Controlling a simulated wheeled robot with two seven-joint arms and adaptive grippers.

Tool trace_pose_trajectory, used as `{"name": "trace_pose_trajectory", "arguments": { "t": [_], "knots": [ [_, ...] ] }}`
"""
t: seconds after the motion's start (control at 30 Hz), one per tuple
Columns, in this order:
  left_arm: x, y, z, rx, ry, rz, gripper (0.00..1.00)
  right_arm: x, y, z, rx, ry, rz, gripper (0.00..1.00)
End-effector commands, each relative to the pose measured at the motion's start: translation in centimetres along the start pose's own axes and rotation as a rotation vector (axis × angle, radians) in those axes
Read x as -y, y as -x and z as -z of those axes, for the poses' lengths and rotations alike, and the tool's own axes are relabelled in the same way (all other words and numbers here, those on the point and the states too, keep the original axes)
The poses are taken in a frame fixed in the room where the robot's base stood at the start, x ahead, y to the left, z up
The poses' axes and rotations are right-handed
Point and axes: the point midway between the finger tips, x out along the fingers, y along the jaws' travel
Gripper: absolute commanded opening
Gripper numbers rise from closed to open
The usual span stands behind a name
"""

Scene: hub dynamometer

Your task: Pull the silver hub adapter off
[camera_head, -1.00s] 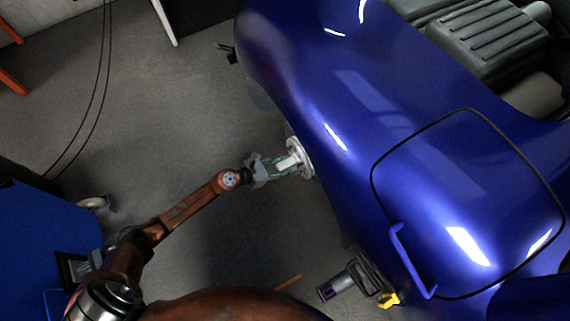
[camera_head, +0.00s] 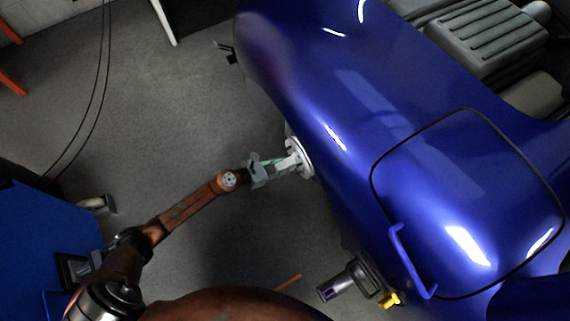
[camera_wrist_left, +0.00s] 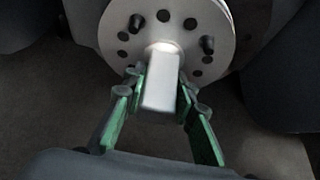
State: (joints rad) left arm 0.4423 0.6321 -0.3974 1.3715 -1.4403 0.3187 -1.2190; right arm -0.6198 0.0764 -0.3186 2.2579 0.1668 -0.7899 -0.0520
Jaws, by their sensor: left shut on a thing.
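The silver hub adapter (camera_wrist_left: 160,82) is a pale block that stands out from the centre of a round hub disc (camera_wrist_left: 112,18) with several dark holes and studs. In the head view the adapter (camera_head: 287,163) is small, on the disc (camera_head: 302,157) at the side of the blue car. My left gripper (camera_head: 279,167) reaches it from the left. In the left wrist view its green-padded fingers (camera_wrist_left: 160,90) lie on both sides of the adapter, shut on it. The adapter's inner end meets the disc's centre. My right gripper is not in view.
The blue car body (camera_head: 330,90) fills the right, close beyond the hub. A grey tool-like device (camera_head: 348,280) with a yellow part lies below the hub. A blue cabinet (camera_head: 40,240) stands at left. Grey floor (camera_head: 190,100) is clear left of the car.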

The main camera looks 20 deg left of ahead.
Motion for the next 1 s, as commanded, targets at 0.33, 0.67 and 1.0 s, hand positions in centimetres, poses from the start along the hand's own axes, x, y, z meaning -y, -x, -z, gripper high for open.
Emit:
{"name": "trace_pose_trajectory", "arguments": {
  "t": [0.33, 0.67, 1.0],
  "knots": [
    [-0.1, 1.1, 0.4, 0.003, 0.001, -0.001, 0.0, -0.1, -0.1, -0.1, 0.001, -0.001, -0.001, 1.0],
    [-0.1, 2.1, 0.9, 0.002, 0.0, -0.001, 0.0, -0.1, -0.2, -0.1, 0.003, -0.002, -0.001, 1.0],
    [-0.1, 3.0, 1.4, 0.002, 0.001, -0.001, 0.0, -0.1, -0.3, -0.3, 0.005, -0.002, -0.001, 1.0]
  ]
}}
